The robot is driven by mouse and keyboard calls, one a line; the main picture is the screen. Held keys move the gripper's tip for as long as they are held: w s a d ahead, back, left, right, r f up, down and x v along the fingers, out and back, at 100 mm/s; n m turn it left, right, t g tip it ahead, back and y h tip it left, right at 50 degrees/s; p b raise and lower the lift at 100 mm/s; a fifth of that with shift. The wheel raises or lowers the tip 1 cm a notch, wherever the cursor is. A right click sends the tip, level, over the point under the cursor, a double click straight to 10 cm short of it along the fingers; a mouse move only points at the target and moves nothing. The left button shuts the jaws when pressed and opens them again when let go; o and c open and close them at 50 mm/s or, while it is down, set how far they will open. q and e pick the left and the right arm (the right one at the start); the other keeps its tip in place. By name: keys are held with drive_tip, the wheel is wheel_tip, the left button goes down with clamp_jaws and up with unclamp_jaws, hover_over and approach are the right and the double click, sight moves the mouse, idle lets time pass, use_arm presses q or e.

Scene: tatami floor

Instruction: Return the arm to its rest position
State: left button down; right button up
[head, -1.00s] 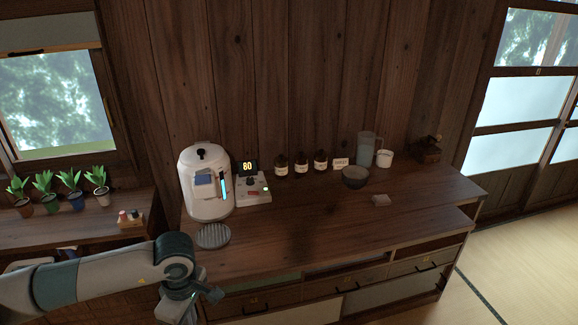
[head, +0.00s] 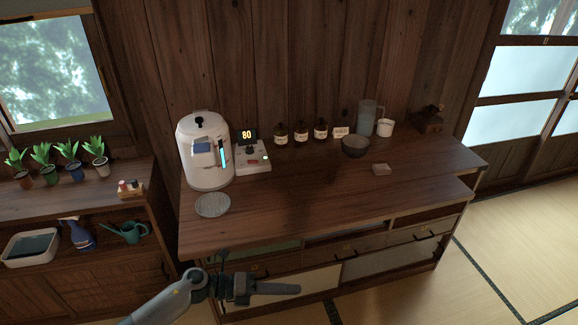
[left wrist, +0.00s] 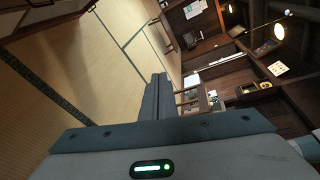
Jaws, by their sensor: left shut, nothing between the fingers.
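My left gripper (head: 292,289) is low in front of the wooden cabinet, below the counter's front edge. Its fingers are shut, point to the right and hold nothing. My forearm comes up from the bottom edge of the head view. In the left wrist view the closed fingers (left wrist: 158,92) stand together over open tatami, touching nothing. My right gripper is not in the head view.
The wooden counter (head: 300,205) bears a white water boiler (head: 207,172), a display reading 80 (head: 246,135), brown bottles (head: 301,133), a dark bowl (head: 355,147) and a round grey pad (head: 212,205). Potted plants (head: 70,160) stand on the left shelf. Tatami (head: 500,260) is clear at right.

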use_arm(q)
drive_tip(key=a+f+n+t+y, duration=0.45)
drive_tip(key=a+f+n, duration=0.25)
drive_tip(key=f+n, duration=0.45)
drive_tip(key=a+f+n+t+y, duration=0.3)
drive_tip(key=a+f+n+t, duration=0.3)
drive_tip(key=f+n, duration=0.55)
drive_tip(key=s+a+f+n+g+y, duration=0.25)
drive_tip(key=s+a+f, duration=0.25)
drive_tip(key=s+f, duration=0.3)
drive_tip(key=s+a+f+n+g+y, duration=0.1)
drive_tip(key=s+a+f+n+y, duration=0.25)
drive_tip(key=s+f, duration=0.45)
drive_tip(key=s+a+f+n+g, duration=0.1)
drive_tip(key=s+f+n+g, duration=0.1)
drive_tip(key=s, duration=0.9)
drive_tip(key=s+a+f+n+g+y, duration=0.1)
drive_tip(key=s+f, duration=0.4)
drive_tip(key=s, duration=0.6)
drive_tip(key=s+a+f+n+g+y, duration=0.1)
drive_tip(key=s+f+n+g, duration=0.3)
drive_tip(key=s, duration=0.7)
drive_tip(key=shift+a+f+g, duration=0.25)
drive_tip(key=shift+a+g, duration=0.05)
drive_tip(key=shift+a, duration=0.1)
drive_tip(key=shift+w, duration=0.1)
